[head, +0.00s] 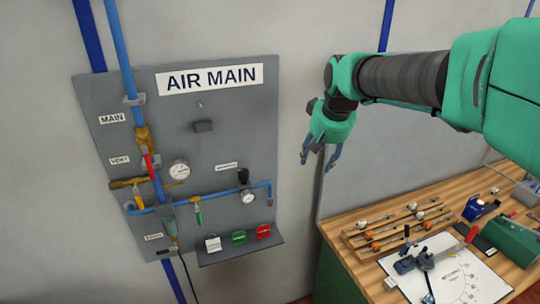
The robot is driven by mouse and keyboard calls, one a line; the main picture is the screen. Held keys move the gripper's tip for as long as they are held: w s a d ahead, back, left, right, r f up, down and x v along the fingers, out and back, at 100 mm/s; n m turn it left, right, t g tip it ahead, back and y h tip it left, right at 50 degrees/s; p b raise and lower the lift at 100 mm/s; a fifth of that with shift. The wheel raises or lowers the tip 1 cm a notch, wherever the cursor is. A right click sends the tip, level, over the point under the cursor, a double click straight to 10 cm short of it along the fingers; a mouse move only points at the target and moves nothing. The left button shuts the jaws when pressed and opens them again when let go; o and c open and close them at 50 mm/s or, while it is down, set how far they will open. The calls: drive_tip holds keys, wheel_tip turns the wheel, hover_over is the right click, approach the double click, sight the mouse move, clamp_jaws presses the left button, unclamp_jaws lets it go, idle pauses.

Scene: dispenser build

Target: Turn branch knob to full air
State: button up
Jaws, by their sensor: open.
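A grey wall panel titled AIR MAIN (178,150) carries blue pipes, valves and gauges. A black knob (243,175) stands on the blue branch pipe (222,191) at the panel's right, above a small round gauge (248,197). A small label (226,166) beside it is too small to read. This looks like the branch knob; its setting cannot be read. My gripper (319,164) hangs to the right of the panel, pointing down, with its fingers apart and nothing between them. It is clear of the knob.
A larger gauge (179,171), a red handle (149,167) and a green handle (198,216) sit left of the knob. A ledge below holds white, green and red blocks (238,237). A wooden workbench (345,224) with tools stands at right.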

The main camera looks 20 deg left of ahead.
drive_tip(key=w+a+f+n+p, duration=0.2)
drive_tip(key=w+a+p, duration=0.1)
drive_tip(key=a, duration=1.1)
drive_tip(key=n+g+p, duration=0.1)
hover_over(243, 171)
drive_tip(key=s+d, duration=0.4)
wheel_tip(243, 171, down, 3)
drive_tip(key=shift+w+d+r+y, duration=0.1)
drive_tip(key=shift+w+y, duration=0.15)
drive_tip(key=shift+y, duration=0.15)
drive_tip(key=shift+f, duration=0.2)
drive_tip(key=p+x, duration=0.2)
drive_tip(key=x, duration=1.1)
drive_tip(key=shift+w+f, duration=0.15)
drive_tip(key=shift+c, duration=0.2)
drive_tip(key=c, duration=1)
